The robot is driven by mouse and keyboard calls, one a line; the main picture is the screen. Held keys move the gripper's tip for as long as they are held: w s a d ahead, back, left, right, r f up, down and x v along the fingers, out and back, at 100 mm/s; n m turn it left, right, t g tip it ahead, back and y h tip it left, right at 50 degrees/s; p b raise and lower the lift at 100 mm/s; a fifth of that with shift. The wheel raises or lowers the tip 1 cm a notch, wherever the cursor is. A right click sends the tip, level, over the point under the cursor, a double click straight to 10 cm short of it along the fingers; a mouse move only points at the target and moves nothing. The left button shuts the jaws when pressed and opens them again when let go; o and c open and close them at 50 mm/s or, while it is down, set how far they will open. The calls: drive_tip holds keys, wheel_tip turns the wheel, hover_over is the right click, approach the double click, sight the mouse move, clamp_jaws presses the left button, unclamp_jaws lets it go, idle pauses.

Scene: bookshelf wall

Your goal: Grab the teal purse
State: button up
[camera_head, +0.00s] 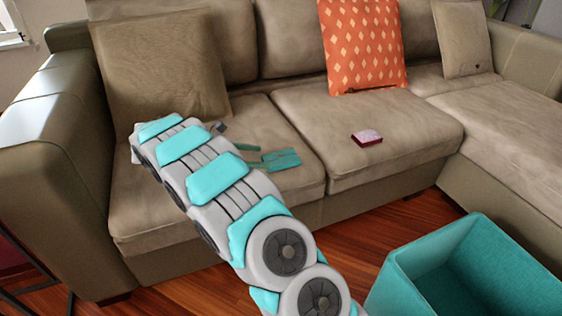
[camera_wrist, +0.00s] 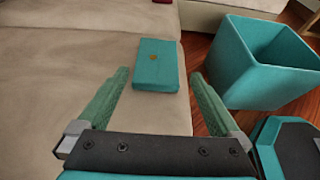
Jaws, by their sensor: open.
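The teal purse (camera_head: 283,159) lies flat on the left seat cushion of the sofa, near the gap between cushions.
A dark red and pink box (camera_head: 367,138) lies on the middle cushion. An orange patterned pillow (camera_head: 362,45) and tan pillows lean on the backrest. An open teal bin (camera_head: 410,285) stands on the wooden floor at front right. The seat around the purse is clear.

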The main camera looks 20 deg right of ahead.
sight(282, 158)
drive_tip(key=shift+x, duration=3.9)
drive_tip(key=shift+w, duration=0.2)
drive_tip(key=shift+c, duration=0.2)
drive_tip(key=c, duration=1.1)
drive_tip(key=shift+r, duration=0.1)
